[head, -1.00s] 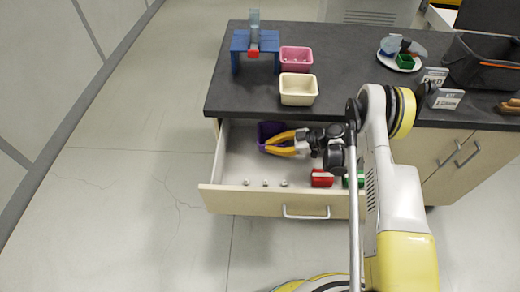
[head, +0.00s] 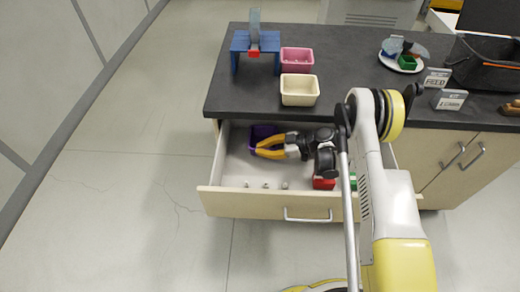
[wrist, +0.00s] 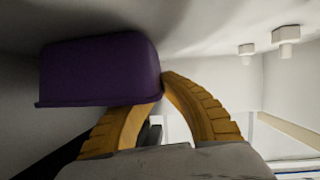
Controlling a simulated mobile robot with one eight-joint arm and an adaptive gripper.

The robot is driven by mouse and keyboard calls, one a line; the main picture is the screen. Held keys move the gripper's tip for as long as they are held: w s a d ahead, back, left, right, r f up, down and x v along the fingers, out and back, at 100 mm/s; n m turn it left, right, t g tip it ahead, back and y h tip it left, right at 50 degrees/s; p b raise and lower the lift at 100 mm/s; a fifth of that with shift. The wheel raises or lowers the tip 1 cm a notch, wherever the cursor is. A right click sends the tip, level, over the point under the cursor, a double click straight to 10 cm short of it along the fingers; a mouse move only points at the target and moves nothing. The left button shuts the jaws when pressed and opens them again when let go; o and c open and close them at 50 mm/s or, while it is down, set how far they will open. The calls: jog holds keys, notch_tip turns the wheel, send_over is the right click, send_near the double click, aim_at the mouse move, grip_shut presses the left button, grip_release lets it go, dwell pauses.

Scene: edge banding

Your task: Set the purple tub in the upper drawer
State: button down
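The purple tub (head: 262,133) is inside the open drawer (head: 222,185) under the countertop, towards its back left. It looks upright, at or very near the drawer floor; I cannot tell if it touches. My gripper (head: 258,151) reaches into the drawer from the right. In the wrist view the tub (wrist: 98,70) is at the upper left, and my yellow fingers (wrist: 160,92) close together at its rim corner. One fingertip is hidden behind the tub's wall, the other is against its outside, so the wall appears pinched between them.
Small bolts (head: 265,185) stand near the drawer's front left. A red block (head: 323,183) and a green one (head: 353,181) lie at the right, partly behind my arm. Pink (head: 297,60) and cream (head: 299,90) tubs and a blue stand (head: 240,42) are on the countertop.

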jog(key=c, duration=1.6)
grip_release()
jog(key=p+v, duration=0.4)
jog(key=v, duration=0.6)
jog(key=shift+d+r, duration=0.3)
jog(key=shift+s+d+r+p, duration=0.15)
jog(key=shift+d+p, duration=0.15)
jog(key=shift+d, duration=0.35)
